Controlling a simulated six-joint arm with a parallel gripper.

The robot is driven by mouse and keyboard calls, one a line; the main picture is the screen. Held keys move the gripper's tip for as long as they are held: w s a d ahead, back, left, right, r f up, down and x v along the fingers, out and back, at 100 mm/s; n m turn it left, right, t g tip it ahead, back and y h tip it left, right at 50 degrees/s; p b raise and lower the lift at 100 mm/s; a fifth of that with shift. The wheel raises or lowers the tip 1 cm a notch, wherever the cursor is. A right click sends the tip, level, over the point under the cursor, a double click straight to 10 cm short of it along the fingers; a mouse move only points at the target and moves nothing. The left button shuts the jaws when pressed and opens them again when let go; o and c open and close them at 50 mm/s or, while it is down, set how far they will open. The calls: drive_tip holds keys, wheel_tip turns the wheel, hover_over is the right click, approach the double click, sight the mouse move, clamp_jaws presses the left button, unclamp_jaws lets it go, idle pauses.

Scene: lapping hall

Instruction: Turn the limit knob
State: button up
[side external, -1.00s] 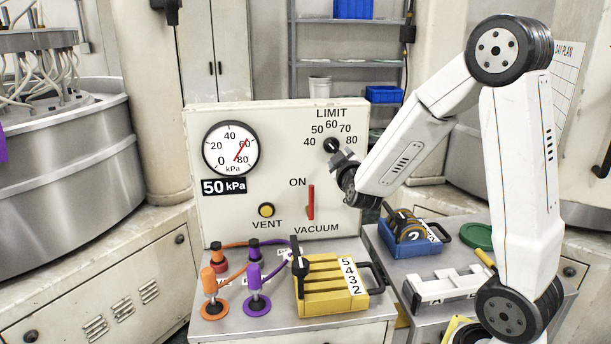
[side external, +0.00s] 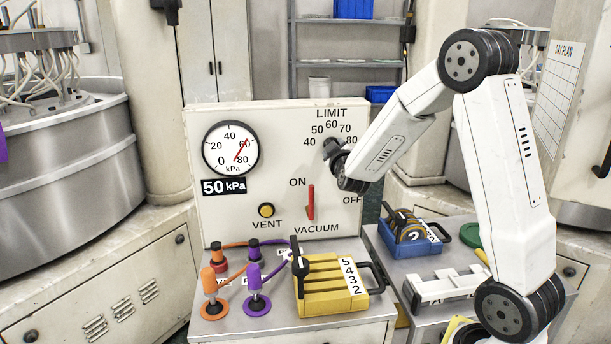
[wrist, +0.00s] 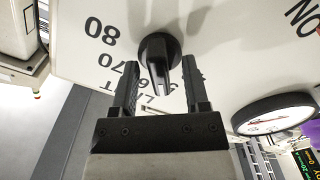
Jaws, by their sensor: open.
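The limit knob (wrist: 158,50) is black and round with a raised ridge, on the pale panel (side external: 230,260) under the word LIMIT. In the wrist view its ridge points down the picture, between my fingers. The scale figures 80 and 70 show at its left; others are partly covered. My gripper (wrist: 160,68) is open, with one finger on each side of the knob and gaps visible.
A round gauge (side external: 231,149) sits above a 50 kPa plate (side external: 223,187) at the panel's left. A red vacuum lever (side external: 310,203) and a vent button (side external: 266,210) are below.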

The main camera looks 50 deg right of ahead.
clamp_jaws()
drive_tip(key=shift+m, duration=0.5)
drive_tip(key=m, duration=0.2)
drive_tip(key=shift+m, duration=0.3)
drive_tip(key=m, duration=0.4)
drive_tip(key=shift+m, duration=0.3)
drive_tip(key=m, duration=0.3)
drive_tip(key=shift+m, duration=2.3)
